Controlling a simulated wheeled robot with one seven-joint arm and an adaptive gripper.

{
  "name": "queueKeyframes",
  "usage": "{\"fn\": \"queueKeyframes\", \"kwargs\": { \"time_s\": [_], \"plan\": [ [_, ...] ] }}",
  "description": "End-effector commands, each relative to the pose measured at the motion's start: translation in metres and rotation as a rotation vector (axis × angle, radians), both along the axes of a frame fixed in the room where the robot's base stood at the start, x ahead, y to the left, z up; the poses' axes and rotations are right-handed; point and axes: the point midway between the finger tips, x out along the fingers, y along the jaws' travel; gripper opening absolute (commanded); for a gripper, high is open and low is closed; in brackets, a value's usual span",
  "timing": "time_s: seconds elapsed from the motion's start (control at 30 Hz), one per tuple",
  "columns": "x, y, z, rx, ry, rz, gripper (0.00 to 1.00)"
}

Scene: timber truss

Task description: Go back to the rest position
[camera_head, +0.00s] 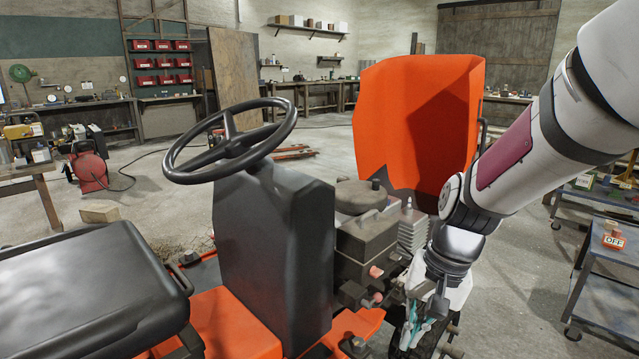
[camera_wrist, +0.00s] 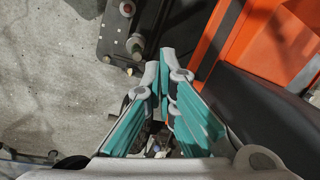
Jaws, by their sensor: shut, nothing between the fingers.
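My gripper (camera_head: 416,325) hangs at the end of my arm, low in the head view, just right of the engine (camera_head: 362,240) of an orange ride-on machine. In the wrist view my gripper (camera_wrist: 164,72) shows its teal-padded fingers with their tips together and nothing between them. Below the fingers lie the dark engine block and an orange panel (camera_wrist: 285,40). I cannot tell from the wrist view how far the fingertips are from the engine.
The machine's steering wheel (camera_head: 230,140), black column (camera_head: 275,260), seat (camera_head: 80,290) and raised orange hood (camera_head: 415,120) crowd the space left of my arm. A blue cart (camera_head: 610,275) stands at right. Concrete floor (camera_head: 525,270) is clear between the cart and the machine.

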Motion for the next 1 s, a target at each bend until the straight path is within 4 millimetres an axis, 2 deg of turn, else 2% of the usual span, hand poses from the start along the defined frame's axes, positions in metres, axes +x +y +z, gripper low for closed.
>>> {"fn": "queueKeyframes", "kwargs": {
  "time_s": [0.03,0.2,0.43,0.6,0.7,1.0],
  "plan": [
    [-0.014,0.000,0.016,0.003,-0.014,0.028,0.00],
    [-0.063,-0.003,0.053,-0.007,-0.033,0.125,0.00],
    [-0.134,-0.011,0.086,-0.052,-0.056,0.248,0.00],
    [-0.184,-0.020,0.098,-0.103,-0.067,0.321,0.00],
    [-0.207,-0.025,0.100,-0.132,-0.070,0.350,0.00],
    [-0.259,-0.038,0.098,-0.209,-0.071,0.407,0.00]
  ]
}}
